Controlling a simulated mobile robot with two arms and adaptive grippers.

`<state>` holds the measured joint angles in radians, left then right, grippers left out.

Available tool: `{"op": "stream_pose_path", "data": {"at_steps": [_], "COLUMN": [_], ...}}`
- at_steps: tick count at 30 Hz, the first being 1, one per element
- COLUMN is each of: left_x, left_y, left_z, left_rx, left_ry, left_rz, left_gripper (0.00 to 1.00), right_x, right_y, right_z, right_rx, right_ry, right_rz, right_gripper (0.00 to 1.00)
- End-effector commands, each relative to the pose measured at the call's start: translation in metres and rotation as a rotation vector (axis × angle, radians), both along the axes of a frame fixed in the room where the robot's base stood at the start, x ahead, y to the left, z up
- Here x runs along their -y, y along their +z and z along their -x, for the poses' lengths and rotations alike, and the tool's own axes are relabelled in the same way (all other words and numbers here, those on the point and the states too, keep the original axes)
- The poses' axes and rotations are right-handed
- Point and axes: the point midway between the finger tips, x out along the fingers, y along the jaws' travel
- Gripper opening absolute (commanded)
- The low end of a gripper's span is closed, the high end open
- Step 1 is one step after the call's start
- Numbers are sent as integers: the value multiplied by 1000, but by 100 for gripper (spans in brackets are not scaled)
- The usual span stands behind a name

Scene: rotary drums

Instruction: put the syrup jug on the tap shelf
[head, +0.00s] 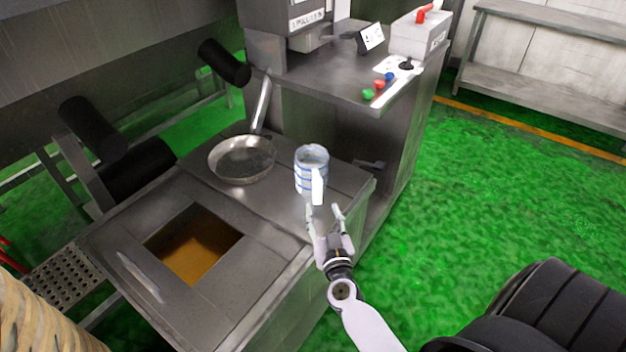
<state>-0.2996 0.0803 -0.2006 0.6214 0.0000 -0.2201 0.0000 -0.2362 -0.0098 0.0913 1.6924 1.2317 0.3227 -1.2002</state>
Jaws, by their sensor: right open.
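The syrup jug (311,166) is a white and blue banded jug with a white handle. It stands upright on the steel counter (235,215), near its right edge, with the handle towards me. My right gripper (325,214) is open and empty, just in front of the jug's handle. Whether a fingertip touches the handle I cannot tell. My left gripper is not in view. I cannot tell for certain which surface is the tap shelf; a raised steel shelf (335,75) stands behind the counter.
A metal pan (242,160) sits left of the jug, its handle rising to the back. A square opening with amber liquid (195,247) lies in the counter's front. A panel with coloured buttons (380,88) is on the raised shelf.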

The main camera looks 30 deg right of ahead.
Motion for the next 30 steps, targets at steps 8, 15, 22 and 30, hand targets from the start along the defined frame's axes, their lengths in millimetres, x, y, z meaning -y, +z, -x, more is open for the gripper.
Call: {"op": "stream_pose_path", "data": {"at_steps": [8,15,22,30], "left_x": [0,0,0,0], "left_y": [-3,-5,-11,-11], "left_z": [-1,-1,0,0], "left_rx": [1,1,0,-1], "left_ry": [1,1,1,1], "left_rz": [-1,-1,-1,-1], "left_gripper": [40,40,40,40], "right_x": [17,26,40,42], "right_y": [0,3,4,5], "right_z": [-42,-59,-87,-92], "right_rx": [0,2,0,-1], "right_ry": [2,1,2,2], "right_rz": [2,3,3,2], "right_gripper": [45,45,45,45]}}
